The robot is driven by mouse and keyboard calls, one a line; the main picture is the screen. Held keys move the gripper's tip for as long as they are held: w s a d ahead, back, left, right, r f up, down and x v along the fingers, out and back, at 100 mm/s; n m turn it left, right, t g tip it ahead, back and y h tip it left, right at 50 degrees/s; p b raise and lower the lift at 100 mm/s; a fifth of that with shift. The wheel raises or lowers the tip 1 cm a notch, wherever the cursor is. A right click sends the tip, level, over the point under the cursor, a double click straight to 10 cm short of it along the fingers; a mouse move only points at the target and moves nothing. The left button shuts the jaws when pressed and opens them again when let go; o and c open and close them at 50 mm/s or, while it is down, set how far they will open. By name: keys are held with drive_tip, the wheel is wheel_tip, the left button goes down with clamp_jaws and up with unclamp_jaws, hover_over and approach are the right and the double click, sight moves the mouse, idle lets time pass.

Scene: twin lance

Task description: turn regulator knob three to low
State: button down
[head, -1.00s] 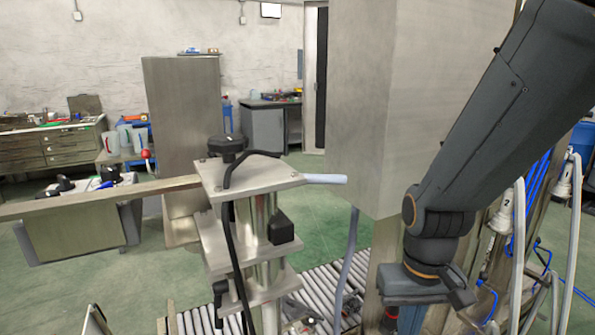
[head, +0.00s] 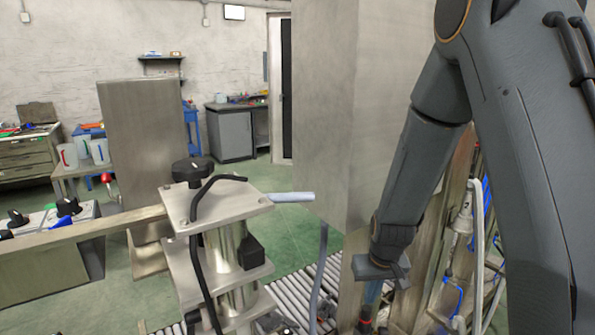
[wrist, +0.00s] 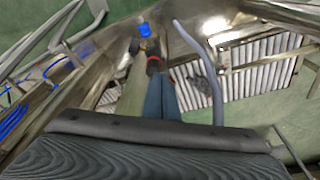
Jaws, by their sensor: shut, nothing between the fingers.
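My gripper (head: 372,292) hangs pointing down at the right of the head view, in front of a tall metal panel. Its bluish fingers, also in the wrist view (wrist: 162,98), are shut and empty. Just beyond the fingertips is a dark fitting with a red ring (wrist: 154,62); I cannot tell whether they touch. Black knobs (head: 68,207) stand on a pale box at the far left, well away from my gripper. A larger black knob (head: 192,170) tops a plated stand. No number marking regulator knob three is readable, so I cannot tell which it is.
The plated stand (head: 220,198) with a hose end stands left of my gripper. A large metal cabinet (head: 335,110) rises behind it. A roller conveyor (head: 300,285) runs below. White hoses and blue tubes (head: 462,225) hang at the right. Green floor lies open behind.

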sight(370, 311)
drive_tip(key=b+x, duration=0.4)
drive_tip(key=x, duration=0.1)
drive_tip(key=s+b+x, duration=0.1)
drive_tip(key=b+x, duration=0.1)
drive_tip(key=shift+w+d+f, duration=0.1)
drive_tip(key=shift+w+f, duration=0.05)
drive_tip(key=shift+f, duration=0.35)
drive_tip(key=shift+w, duration=0.15)
idle(0.5)
drive_tip(key=shift+d+b, duration=0.3)
drive_tip(key=shift+d, duration=0.45)
drive_tip(key=shift+d+b, duration=0.1)
drive_tip(key=shift+b, duration=0.25)
drive_tip(key=shift+w+d+r, duration=0.1)
drive_tip(key=shift+w+d, duration=0.05)
drive_tip(key=shift+d, duration=0.25)
